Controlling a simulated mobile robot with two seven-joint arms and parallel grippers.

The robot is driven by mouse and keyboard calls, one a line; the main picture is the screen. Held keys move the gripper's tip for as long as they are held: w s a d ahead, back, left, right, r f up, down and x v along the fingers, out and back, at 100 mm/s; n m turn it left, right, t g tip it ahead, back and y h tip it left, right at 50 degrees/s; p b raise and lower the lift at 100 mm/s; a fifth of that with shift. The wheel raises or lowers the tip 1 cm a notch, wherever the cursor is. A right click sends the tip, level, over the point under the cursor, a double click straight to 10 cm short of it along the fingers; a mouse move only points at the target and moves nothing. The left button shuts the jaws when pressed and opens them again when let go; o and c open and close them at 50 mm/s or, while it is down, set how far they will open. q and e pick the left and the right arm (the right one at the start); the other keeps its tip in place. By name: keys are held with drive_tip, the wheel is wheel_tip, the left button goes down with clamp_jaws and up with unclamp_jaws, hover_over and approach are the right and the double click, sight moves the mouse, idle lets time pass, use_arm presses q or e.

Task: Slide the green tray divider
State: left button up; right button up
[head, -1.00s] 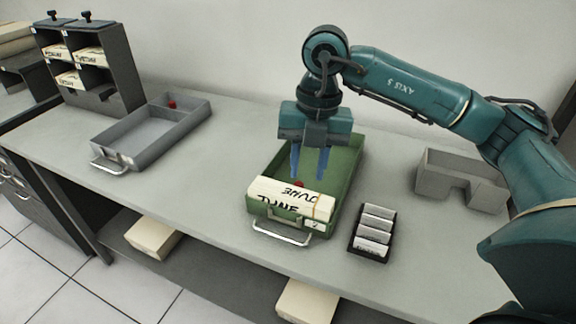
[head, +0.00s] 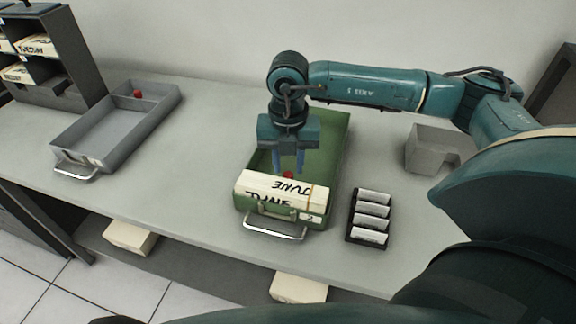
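The green tray (head: 333,140) sits on the grey table with its handle toward me. A block of cards marked JUNE (head: 283,190) lies in its front end. My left gripper is out of view.
A grey tray (head: 73,154) with its own red-knobbed divider stands at left. A dark card rack (head: 75,66) is behind it. A small black holder (head: 354,230) with several labelled cards is right of the green tray. A grey block (head: 420,150) stands at back right.

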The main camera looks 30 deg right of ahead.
drive_tip(key=shift+f, duration=1.3)
drive_tip(key=shift+c, duration=0.3)
clamp_jaws()
drive_tip(key=shift+w, duration=0.15)
